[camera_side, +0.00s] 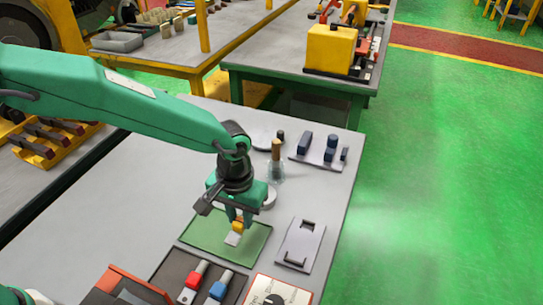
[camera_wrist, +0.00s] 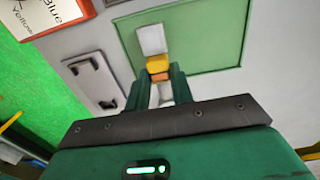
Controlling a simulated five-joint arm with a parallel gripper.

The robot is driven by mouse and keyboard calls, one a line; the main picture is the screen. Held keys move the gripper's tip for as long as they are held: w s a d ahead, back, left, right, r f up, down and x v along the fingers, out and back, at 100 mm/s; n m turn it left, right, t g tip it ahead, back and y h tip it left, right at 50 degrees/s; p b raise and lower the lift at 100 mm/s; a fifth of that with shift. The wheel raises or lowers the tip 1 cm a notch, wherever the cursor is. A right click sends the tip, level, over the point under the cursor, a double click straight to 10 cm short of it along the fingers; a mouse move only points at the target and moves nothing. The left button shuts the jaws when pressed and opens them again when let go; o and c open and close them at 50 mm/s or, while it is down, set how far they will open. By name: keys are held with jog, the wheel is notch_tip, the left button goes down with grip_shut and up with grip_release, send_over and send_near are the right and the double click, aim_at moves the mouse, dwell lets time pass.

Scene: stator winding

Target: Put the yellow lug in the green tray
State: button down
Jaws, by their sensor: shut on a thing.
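The yellow lug (camera_side: 237,226) has a yellow band and a pale flat end. My gripper (camera_side: 236,219) is shut on it over the green tray (camera_side: 205,233). In the wrist view the lug (camera_wrist: 157,64) sits between my gripper's fingertips (camera_wrist: 158,75), its pale end pointing away over the green tray (camera_wrist: 210,30). An orange part shows just behind the yellow band. I cannot tell whether the lug touches the tray floor. No other thing shows in the tray.
A dark tray with a red lug (camera_side: 195,275) and a blue lug (camera_side: 220,286) is in front of the green tray. A grey fixture plate (camera_side: 300,245) lies to its right. A bottle with a brown top (camera_side: 276,160) and blue blocks (camera_side: 318,146) stand behind.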

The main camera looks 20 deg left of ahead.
aim_at(240, 220)
jog(key=shift+f, duration=2)
jog(key=shift+f, duration=0.15)
jog(key=c, duration=1.2)
grip_release()
notch_tip(240, 220, up, 12)
jog(key=shift+r, duration=0.15)
jog(key=shift+a+r, duration=0.1)
